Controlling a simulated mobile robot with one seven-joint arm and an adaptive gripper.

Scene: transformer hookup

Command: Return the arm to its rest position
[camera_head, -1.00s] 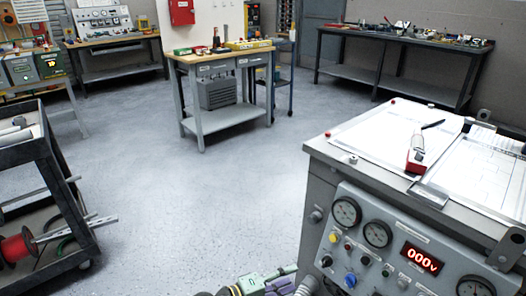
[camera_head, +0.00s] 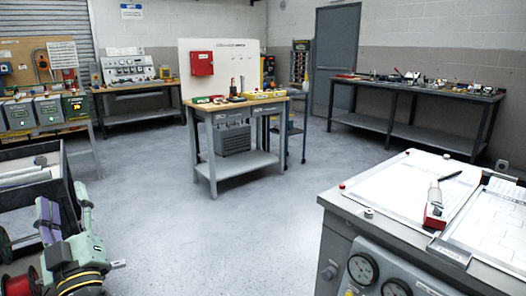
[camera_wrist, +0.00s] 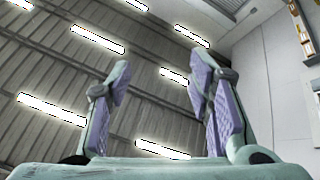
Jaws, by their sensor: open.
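My gripper (camera_head: 62,214) is at the lower left of the head view, raised and pointing upward, in front of the dark cart. It has pale green links and purple finger pads. In the wrist view my gripper (camera_wrist: 163,100) has its two fingers wide apart with nothing between them. My gripper is open and empty.
A dark cart (camera_head: 20,158) with a red spool (camera_head: 22,284) stands at the left, close to my arm. A grey console (camera_head: 340,212) with papers and gauges is at the lower right. A workbench (camera_head: 235,170) stands mid-room. The floor between (camera_head: 200,240) is clear.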

